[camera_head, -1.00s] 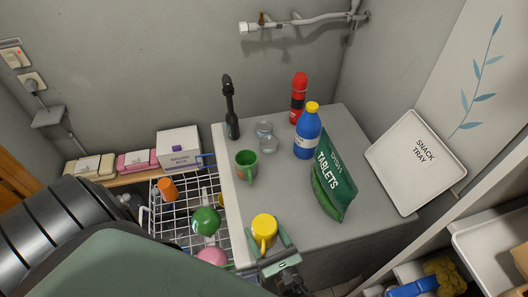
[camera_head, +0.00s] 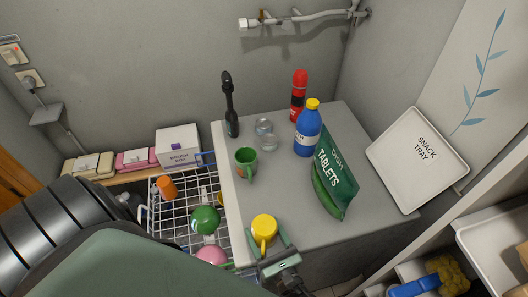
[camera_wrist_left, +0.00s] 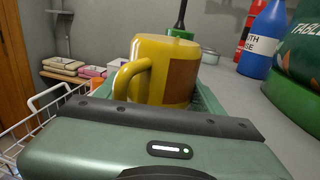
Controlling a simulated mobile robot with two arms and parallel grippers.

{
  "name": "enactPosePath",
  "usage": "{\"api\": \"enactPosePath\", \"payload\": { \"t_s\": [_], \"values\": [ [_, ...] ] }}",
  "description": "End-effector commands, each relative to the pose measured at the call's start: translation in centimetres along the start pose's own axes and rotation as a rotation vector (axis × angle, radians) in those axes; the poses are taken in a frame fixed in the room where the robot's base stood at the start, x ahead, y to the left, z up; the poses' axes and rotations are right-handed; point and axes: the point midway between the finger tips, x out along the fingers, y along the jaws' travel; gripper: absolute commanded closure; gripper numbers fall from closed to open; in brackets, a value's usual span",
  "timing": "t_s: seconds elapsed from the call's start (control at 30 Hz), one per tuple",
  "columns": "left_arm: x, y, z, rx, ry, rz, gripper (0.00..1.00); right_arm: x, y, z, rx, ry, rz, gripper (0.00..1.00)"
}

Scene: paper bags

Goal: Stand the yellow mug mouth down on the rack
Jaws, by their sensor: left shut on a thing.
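The white wire rack (camera_head: 181,234) is left of the counter and lower. It holds an orange cup (camera_head: 166,188), a green bowl-like item (camera_head: 205,220) and a pink one (camera_head: 211,256). My right gripper is not in view.
On the counter (camera_head: 290,200) stand a green mug (camera_head: 246,163), clear glasses (camera_head: 265,133), a black bottle-like item (camera_head: 230,110), a blue bottle (camera_head: 307,132), a red bottle (camera_head: 298,95) and a green tablets bag (camera_head: 334,178). The rack's middle shows some bare wires.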

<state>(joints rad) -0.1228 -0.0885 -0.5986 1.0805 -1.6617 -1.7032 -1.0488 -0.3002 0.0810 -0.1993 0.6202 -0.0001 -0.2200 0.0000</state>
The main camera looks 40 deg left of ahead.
Motion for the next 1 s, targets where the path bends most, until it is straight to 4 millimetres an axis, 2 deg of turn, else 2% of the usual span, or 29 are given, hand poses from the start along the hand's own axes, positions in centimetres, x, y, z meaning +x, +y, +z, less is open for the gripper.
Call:
{"api": "enactPosePath", "payload": {
  "t_s": [0.03,0.07,0.1,0.13,0.43,0.57,0.77,1.0],
  "values": [
    [0.0,0.0,-0.2,-0.001,-0.001,0.000,0.85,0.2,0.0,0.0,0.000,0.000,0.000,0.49],
    [0.0,0.0,-0.1,-0.001,-0.001,0.000,0.24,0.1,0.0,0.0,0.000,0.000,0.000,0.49],
    [0.0,0.0,0.0,-0.001,-0.001,0.000,0.13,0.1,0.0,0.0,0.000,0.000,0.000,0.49],
    [0.0,0.0,0.0,-0.001,-0.001,0.000,0.07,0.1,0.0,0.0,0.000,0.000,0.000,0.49],
    [0.0,0.0,-0.1,0.000,0.001,0.000,0.07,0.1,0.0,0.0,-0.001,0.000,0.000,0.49],
    [0.0,0.0,0.6,-0.002,0.001,0.000,0.07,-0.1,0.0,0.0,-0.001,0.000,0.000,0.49],
    [0.0,0.1,4.1,-0.006,0.002,0.000,0.07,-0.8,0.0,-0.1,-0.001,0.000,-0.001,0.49],
    [0.0,0.2,9.9,-0.007,0.002,0.000,0.07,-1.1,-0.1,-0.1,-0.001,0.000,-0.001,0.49]
  ]
}}
